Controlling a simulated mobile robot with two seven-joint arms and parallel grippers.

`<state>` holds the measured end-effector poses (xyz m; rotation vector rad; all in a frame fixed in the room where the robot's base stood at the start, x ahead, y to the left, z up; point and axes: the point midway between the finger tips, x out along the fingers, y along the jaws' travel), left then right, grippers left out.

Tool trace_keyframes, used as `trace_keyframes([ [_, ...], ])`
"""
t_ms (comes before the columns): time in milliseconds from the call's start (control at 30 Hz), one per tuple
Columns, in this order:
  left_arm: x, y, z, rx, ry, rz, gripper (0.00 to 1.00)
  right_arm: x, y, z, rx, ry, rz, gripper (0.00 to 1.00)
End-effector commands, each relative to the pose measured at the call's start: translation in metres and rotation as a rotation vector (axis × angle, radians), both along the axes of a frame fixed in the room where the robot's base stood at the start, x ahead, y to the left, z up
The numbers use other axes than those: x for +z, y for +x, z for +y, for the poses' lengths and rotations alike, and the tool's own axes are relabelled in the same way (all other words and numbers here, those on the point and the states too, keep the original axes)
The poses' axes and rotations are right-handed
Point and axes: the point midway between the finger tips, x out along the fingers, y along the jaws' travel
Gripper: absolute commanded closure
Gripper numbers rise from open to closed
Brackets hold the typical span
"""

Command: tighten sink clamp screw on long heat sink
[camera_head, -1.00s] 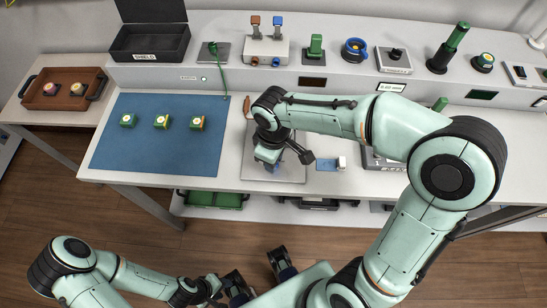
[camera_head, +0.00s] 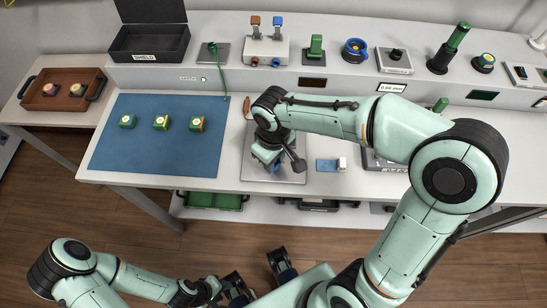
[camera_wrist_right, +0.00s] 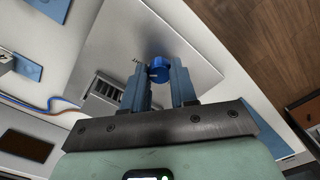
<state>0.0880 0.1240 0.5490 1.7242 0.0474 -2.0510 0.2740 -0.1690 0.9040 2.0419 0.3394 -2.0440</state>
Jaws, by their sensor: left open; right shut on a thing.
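My right gripper (camera_head: 273,166) points down over a grey plate (camera_head: 293,174) on the bench. In the right wrist view its two blue-grey fingers (camera_wrist_right: 160,80) are shut on a round blue knob (camera_wrist_right: 159,69), which looks like the clamp screw. The grey plate (camera_wrist_right: 190,40) lies below it in that view. A finned grey part (camera_wrist_right: 104,92) shows beside the left finger and may be the heat sink; most of it is hidden. My left gripper (camera_head: 255,264) is open and empty at the bottom of the head view, in front of the bench.
A blue mat (camera_head: 150,160) with several small green parts lies left of the plate. A small blue pad with a white block (camera_head: 331,164) lies right of it. A ledge with switches and tools runs behind. A brown tray (camera_head: 62,88) stands at far left.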

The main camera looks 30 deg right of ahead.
Motion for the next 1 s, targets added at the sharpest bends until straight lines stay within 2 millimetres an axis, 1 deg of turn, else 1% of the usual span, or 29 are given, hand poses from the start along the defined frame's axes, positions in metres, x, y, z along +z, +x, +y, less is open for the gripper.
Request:
trace_keyframes([
  [33,0.0,0.0,0.0,0.0,0.0,0.0,0.57,0.001,0.001,0.0,-0.002,0.001,-0.003,1.0],
  [67,0.0,0.0,0.0,0.0,0.0,0.0,0.57,0.001,0.001,0.0,-0.002,0.001,-0.003,0.7],
  [100,0.0,0.0,0.0,0.0,0.0,0.0,0.57,0.001,0.001,0.0,-0.002,0.001,-0.003,0.57],
  [133,0.0,0.0,0.0,0.0,0.0,0.0,0.57,0.001,0.001,0.0,-0.002,0.001,-0.003,0.47],
  [433,0.0,0.0,0.0,0.0,0.0,0.0,0.57,0.001,0.0,0.0,0.0,0.001,-0.002,0.47],
  [567,0.002,0.001,0.0,0.0,0.0,-0.001,0.57,0.011,0.001,0.0,0.0,0.001,-0.005,0.47],
  [667,0.005,0.002,0.0,0.0,0.0,-0.002,0.57,0.028,0.001,0.0,0.0,0.002,-0.008,0.47],
  [900,0.015,0.005,0.0,0.0,0.0,-0.006,0.57,0.084,0.001,0.0,-0.001,0.001,-0.007,0.47],
  [1000,0.019,0.006,0.0,0.0,0.0,-0.007,0.57,0.104,0.001,0.0,0.0,0.003,-0.008,0.47],
])
